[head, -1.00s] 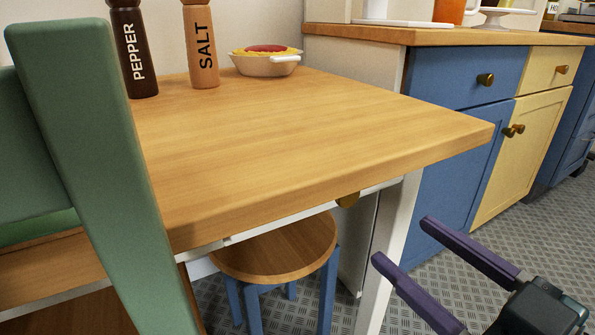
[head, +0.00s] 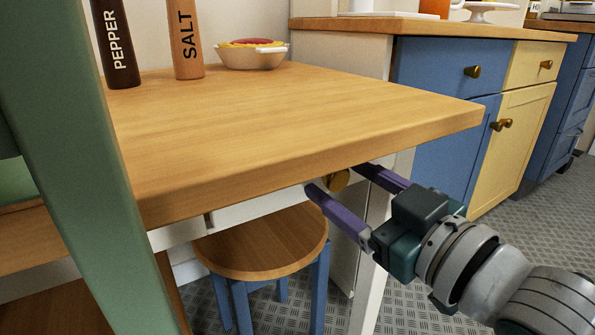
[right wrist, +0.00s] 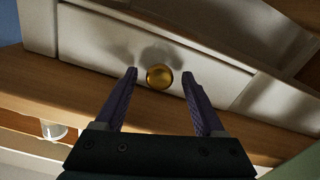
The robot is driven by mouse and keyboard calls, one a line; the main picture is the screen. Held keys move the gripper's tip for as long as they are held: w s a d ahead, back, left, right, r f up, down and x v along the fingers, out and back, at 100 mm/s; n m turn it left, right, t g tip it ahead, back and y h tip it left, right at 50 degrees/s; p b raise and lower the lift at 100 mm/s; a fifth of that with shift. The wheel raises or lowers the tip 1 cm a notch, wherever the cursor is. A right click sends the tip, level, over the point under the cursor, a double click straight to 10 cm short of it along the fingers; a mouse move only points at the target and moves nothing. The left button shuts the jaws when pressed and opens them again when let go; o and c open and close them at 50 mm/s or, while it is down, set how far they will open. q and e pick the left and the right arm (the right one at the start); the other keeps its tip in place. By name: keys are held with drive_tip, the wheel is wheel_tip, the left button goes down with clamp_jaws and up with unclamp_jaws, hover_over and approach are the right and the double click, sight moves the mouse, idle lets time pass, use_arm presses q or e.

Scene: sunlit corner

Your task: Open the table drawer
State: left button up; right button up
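The wooden table (head: 300,125) has a white drawer front (head: 262,206) just under its top edge. A round brass knob (head: 338,181) sits on the drawer front and also shows in the right wrist view (right wrist: 159,76). My right gripper (head: 336,178) is open, with its purple fingers on either side of the knob. In the right wrist view, the fingertips (right wrist: 159,74) are apart from the knob, with a gap on each side. The drawer looks closed. My left gripper is not in view.
A round wooden stool (head: 262,242) with blue legs stands under the table. A green chair (head: 85,160) is at the left. Pepper (head: 117,42) and salt (head: 186,40) mills and a bowl (head: 250,55) stand on the table. Blue and yellow cabinets (head: 510,140) are behind at the right.

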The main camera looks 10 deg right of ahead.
clamp_jaws()
idle(0.3)
idle(1.0)
